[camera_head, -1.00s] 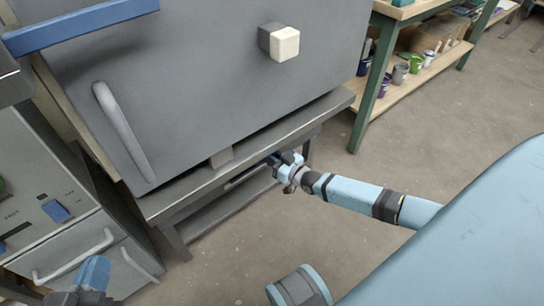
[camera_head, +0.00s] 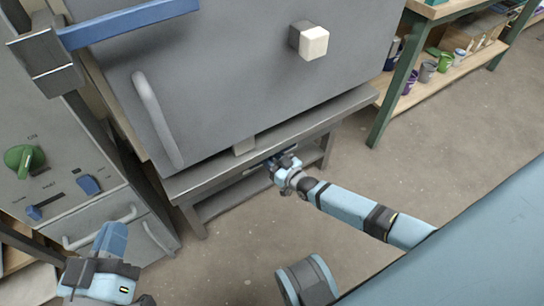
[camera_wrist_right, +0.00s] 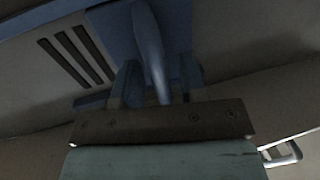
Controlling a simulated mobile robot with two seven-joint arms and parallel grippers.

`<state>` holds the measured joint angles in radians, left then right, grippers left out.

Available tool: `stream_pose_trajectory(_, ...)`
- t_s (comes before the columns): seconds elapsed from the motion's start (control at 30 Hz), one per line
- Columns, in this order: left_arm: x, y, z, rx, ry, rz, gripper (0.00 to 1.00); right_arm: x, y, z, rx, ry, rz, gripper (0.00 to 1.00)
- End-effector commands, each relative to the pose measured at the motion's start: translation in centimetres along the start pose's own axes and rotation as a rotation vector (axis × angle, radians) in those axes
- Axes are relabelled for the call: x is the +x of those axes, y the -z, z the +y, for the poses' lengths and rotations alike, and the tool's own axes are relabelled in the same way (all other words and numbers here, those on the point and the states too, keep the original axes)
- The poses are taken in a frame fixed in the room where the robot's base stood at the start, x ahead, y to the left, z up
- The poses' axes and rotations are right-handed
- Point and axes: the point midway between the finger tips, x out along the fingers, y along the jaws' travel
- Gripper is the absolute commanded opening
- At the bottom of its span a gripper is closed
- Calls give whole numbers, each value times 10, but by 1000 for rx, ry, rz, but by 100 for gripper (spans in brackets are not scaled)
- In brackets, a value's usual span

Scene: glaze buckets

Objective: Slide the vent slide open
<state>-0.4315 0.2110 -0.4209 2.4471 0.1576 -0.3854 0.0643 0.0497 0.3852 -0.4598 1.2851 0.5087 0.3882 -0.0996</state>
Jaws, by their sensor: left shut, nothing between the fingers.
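The vent slide (camera_wrist_right: 110,32) is a blue plate with a rounded blue handle (camera_wrist_right: 151,45), seen close up in the right wrist view. Several dark slots (camera_wrist_right: 75,55) show to its left. My right gripper (camera_wrist_right: 160,75) has one finger on each side of the handle; whether they clamp it is unclear. In the head view my right gripper (camera_head: 279,162) is at the lower front edge of the grey kiln (camera_head: 235,85), and the slide is too small to make out. My left gripper (camera_head: 113,232) is shut and empty at the lower left, in front of the control cabinet.
The control cabinet (camera_head: 60,150) at left has a green knob (camera_head: 24,160) and blue controls. The kiln door has a grey handle (camera_head: 157,118) and a pale block (camera_head: 310,40). A shelf with buckets (camera_head: 427,71) stands at right. The floor (camera_head: 440,130) between is clear.

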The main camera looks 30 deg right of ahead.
Motion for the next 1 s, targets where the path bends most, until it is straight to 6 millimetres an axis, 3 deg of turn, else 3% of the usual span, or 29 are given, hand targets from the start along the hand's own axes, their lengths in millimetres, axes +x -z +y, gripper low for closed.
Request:
stream_pose_trajectory(0.37,0,4,1,1,0,5,0,-6,1,0,0,0,0,41)
stream_pose_trajectory(0.47,0,13,2,4,0,23,0,-19,2,0,1,0,-2,41)
stream_pose_trajectory(0.8,-4,45,8,7,11,141,0,-96,3,0,0,-1,-3,41)
stream_pose_trajectory(1.0,-5,56,9,12,14,182,0,-127,1,0,0,0,-2,41)
